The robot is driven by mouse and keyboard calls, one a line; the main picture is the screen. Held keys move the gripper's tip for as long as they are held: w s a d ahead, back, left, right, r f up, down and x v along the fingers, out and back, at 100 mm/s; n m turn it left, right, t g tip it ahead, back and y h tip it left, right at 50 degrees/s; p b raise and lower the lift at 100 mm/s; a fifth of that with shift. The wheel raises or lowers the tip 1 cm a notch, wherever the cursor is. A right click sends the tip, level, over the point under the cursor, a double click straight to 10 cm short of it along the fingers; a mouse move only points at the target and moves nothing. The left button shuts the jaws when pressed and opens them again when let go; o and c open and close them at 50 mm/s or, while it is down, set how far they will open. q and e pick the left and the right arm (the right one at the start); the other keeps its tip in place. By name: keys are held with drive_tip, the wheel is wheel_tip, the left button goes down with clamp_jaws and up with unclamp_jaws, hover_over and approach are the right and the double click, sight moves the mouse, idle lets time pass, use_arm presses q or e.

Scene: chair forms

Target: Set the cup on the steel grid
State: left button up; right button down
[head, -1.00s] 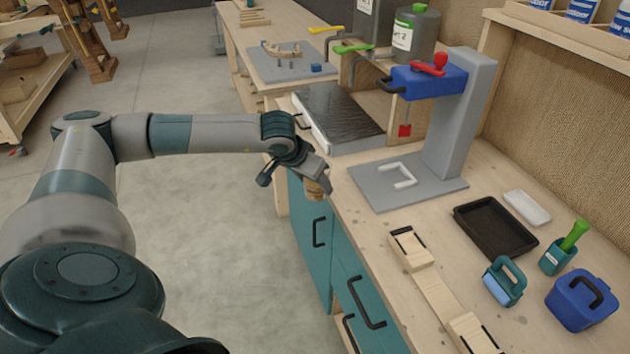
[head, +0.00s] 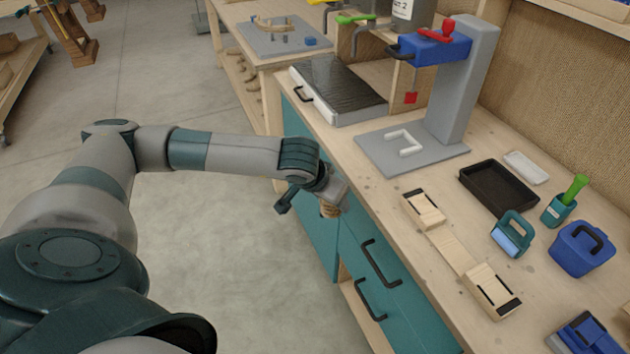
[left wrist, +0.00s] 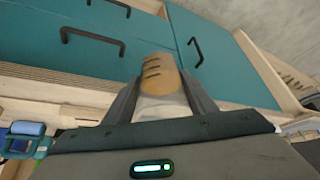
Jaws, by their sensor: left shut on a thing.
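My left gripper (head: 332,207) is beside the front edge of the workbench (head: 385,205), in front of the teal doors and drawers. In the left wrist view (left wrist: 158,92) its two fingers are shut on a tan cup (left wrist: 158,72) with dark slots or stripes. Only the cup's small lower part (head: 328,212) shows in the head view; the rest is hidden by the gripper. I cannot make out a clear steel grid. A dark, glossy flat-topped unit (head: 340,85) with a pale frame and black handle lies at the bench's far end. My right gripper is not in view.
A grey stand (head: 462,90) with a blue head rises from the bench behind the gripper. A black tray (head: 497,188), wooden blocks (head: 425,208), a teal-handled tool (head: 513,233) and a blue box (head: 580,248) lie to the right. Drawer handles (head: 380,262) stick out below.

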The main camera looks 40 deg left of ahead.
use_arm(q)
drive_tip(key=s+d, duration=0.4)
drive_tip(key=d, duration=0.8)
drive_tip(key=shift+s+d+f, duration=0.15)
drive_tip(key=shift+s+f, duration=0.05)
drive_tip(key=shift+f, duration=0.2)
drive_tip(key=shift+w, duration=0.1)
